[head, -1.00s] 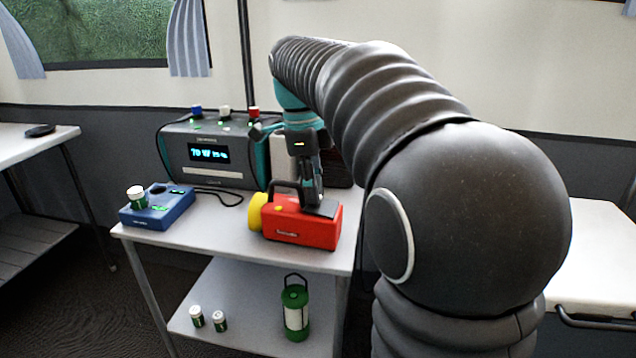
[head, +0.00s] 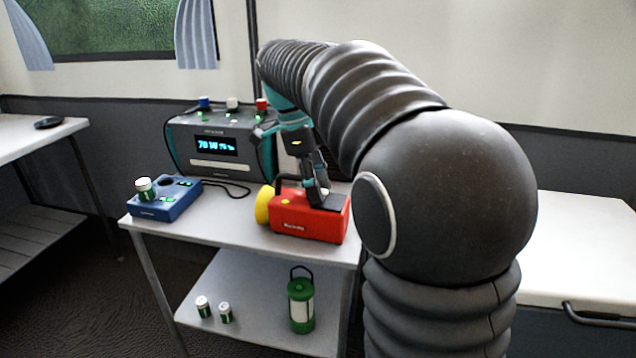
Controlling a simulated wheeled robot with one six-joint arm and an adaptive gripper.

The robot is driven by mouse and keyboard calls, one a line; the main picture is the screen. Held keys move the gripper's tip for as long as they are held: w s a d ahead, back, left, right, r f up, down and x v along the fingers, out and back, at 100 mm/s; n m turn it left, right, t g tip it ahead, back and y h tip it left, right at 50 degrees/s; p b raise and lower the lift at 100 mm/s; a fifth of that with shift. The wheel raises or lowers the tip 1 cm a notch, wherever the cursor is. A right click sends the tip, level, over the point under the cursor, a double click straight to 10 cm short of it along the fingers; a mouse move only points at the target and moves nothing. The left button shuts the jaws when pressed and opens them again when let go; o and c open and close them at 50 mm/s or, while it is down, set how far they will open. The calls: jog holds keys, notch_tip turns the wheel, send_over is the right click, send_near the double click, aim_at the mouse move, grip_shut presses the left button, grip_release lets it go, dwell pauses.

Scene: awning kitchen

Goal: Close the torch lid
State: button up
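The red torch (head: 305,222) with a yellow head (head: 263,204) and a dark handle lies on the top shelf of the small white table. A dark flat lid (head: 327,201) lies at the torch's right end, over its top. My gripper (head: 319,196) points down onto this lid from above and seems to touch it. Whether the lid sits fully flush is too small to tell. The fingertips are small and partly overlapped, so I cannot tell whether they are open or shut.
A blue charger (head: 160,205) with a green-and-white battery (head: 145,189) stands at the table's left. A grey power station (head: 214,150) with a lit display stands behind. A green lantern (head: 301,303) and two batteries (head: 214,309) stand on the lower shelf.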

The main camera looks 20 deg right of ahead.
jog(key=shift+r, duration=0.1)
jog(key=shift+v, duration=3.75)
jog(key=s+a+f+n+t+y, duration=0.2)
jog(key=s+a+f+n+t, duration=0.2)
jog(key=s+f+n, duration=1.4)
jog(key=s+n+t, duration=0.3)
jog(key=n, duration=0.4)
jog(key=shift+t+y, duration=0.3)
jog(key=shift+f, duration=0.1)
